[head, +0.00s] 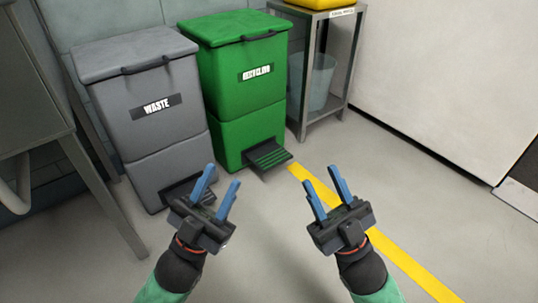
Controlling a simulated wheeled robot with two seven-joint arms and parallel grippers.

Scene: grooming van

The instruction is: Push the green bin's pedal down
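My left gripper (219,184) is open and empty, in front of the grey bin and left of the green pedal in the picture. My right gripper (325,184) is open and empty, to the right of the pedal. Neither gripper appears to touch the pedal.
A grey bin (154,112) labelled "WASTE" stands left of the green bin; my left gripper partly hides its pedal. A metal stand (345,62) with a clear bucket (322,80) is on the right. A grey table (30,100) is at the left. Floor with a yellow stripe (412,268) is free on the right.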

